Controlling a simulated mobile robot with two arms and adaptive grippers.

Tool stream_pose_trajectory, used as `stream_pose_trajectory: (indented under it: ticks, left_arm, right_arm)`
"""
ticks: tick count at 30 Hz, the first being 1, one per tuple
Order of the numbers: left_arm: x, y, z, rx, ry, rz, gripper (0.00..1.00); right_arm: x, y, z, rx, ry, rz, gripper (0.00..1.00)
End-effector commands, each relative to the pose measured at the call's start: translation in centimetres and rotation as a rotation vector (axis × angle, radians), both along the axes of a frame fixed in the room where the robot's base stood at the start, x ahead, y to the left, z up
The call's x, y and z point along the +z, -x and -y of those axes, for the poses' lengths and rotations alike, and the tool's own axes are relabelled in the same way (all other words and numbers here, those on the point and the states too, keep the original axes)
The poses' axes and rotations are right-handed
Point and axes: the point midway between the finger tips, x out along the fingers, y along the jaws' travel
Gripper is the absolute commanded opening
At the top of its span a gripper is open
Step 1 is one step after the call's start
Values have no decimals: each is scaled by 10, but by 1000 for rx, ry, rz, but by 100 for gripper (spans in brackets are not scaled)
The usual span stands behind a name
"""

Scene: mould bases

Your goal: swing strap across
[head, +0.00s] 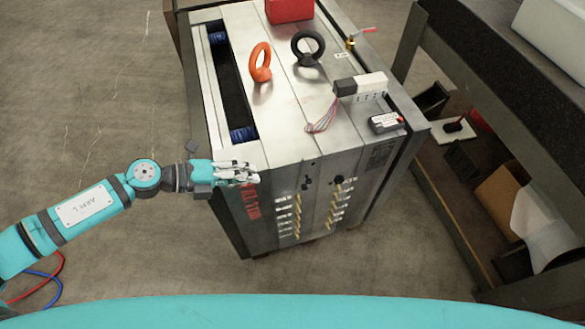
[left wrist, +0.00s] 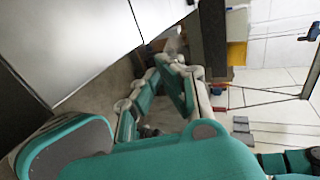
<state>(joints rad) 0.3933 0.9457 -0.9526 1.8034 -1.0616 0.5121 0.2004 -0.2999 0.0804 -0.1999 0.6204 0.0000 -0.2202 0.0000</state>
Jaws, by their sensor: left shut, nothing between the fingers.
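The mould base (head: 280,130) is a large grey metal block of several plates, standing in the middle of the head view. My left gripper (head: 250,174) is shut and empty at the front left top edge of the mould, above red lettering on its front face. In the left wrist view its fingers (left wrist: 172,72) are together beside a pale metal surface. Whether they touch the mould I cannot tell. Small dark fittings (head: 337,181) sit on the front face near the plate joints. I cannot make out the strap clearly; the gripper may hide it. My right gripper is not in view.
An orange eyebolt (head: 260,62) and a black eyebolt (head: 308,48) stand on top. A connector block (head: 361,84) with wires and a red box (head: 289,10) are also there. Brass fittings (head: 297,215) stick out in front. A shelved bench (head: 480,150) stands right; the left floor is clear.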

Motion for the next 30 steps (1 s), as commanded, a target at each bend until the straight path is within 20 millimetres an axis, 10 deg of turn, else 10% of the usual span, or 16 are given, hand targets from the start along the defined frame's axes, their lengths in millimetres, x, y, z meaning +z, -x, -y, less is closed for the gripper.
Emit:
stream_pose_trajectory:
  ticks: [15,30]
  left_arm:
    - [-30,-29,91,0,2,1,0]
    - [-34,-34,104,1,1,1,0]
  right_arm:
    - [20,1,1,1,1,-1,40]
    - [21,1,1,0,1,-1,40]
